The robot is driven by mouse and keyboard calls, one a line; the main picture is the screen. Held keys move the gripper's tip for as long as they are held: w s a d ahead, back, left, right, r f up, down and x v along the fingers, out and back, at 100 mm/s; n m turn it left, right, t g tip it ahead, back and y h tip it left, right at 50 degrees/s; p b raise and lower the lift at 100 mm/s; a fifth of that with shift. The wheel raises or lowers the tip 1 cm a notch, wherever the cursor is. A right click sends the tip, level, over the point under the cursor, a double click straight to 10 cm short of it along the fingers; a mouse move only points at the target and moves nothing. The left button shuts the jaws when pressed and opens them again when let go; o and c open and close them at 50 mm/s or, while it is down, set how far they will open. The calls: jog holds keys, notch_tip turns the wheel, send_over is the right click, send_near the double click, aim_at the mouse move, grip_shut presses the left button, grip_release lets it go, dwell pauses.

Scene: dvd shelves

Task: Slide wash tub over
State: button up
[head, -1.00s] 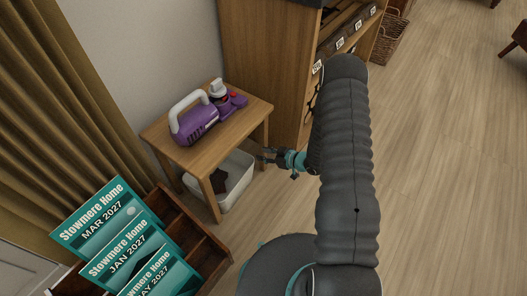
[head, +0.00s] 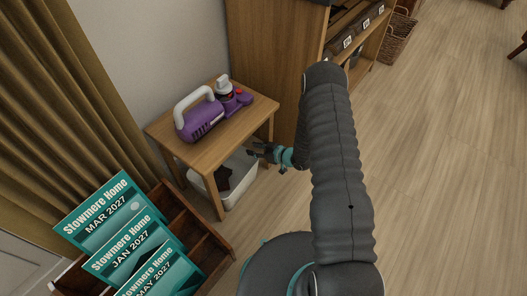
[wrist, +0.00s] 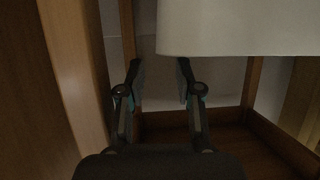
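The wash tub (head: 241,189) is white and stands on the floor under a small wooden table, partly hidden by the tabletop and a leg. A dark item (head: 223,177) lies in it. My gripper (head: 257,151) is at the tub's right end, close to its rim; I cannot tell whether it touches. In the wrist view my gripper (wrist: 159,72) has its two fingers apart with nothing clearly held between them. A pale surface (wrist: 235,28), probably the tub, fills the upper right there, near the right finger.
The table (head: 171,140) carries a purple and white appliance (head: 201,117) and a smaller purple item (head: 234,97). A wooden shelf unit (head: 268,62) stands behind. A wooden magazine rack (head: 213,250) is at the front left. A wicker basket (head: 397,38) stands farther back. Floor to the right is open.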

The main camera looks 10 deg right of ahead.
jog(key=x, duration=0.6)
jog(key=shift+w+a, duration=0.25)
jog(key=shift+a, duration=0.05)
grip_shut()
